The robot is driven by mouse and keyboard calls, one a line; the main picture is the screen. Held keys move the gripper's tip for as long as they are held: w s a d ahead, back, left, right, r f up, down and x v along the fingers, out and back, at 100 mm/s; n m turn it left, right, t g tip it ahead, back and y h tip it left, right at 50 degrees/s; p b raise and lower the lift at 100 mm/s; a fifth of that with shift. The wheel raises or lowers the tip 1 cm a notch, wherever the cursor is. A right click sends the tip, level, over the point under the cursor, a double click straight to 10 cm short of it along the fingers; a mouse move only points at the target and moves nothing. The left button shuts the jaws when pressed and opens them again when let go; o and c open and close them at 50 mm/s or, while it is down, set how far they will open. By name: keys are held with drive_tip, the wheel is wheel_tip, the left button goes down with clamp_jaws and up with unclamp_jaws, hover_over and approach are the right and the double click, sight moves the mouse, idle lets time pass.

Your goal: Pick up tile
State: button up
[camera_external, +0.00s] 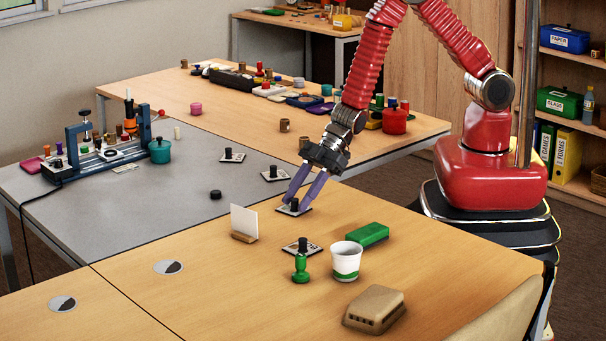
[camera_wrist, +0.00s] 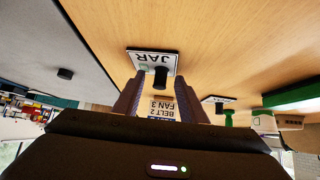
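A white tile marked JAR (camera_wrist: 143,61) with an upright black knob (camera_wrist: 160,77) lies flat on the wooden table near its back edge. It also shows under my fingers in the external view, mostly hidden, with its black knob (camera_external: 294,205). My gripper (camera_external: 298,203) points down with its two purple fingers apart, one on each side of the knob. In the wrist view, my gripper (camera_wrist: 159,80) shows gaps beside the knob. Similar knobbed tiles lie on the grey table (camera_external: 232,157), near its right edge (camera_external: 275,174) and on the wooden table (camera_external: 297,244).
A white card in a wooden holder (camera_external: 244,238) stands left of the tile. A green block (camera_external: 369,235), white cup (camera_external: 346,262), green stamp (camera_external: 300,268) and brown block (camera_external: 374,309) stand nearer the camera.

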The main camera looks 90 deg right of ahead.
idle(0.3)
clamp_jaws()
idle(0.3)
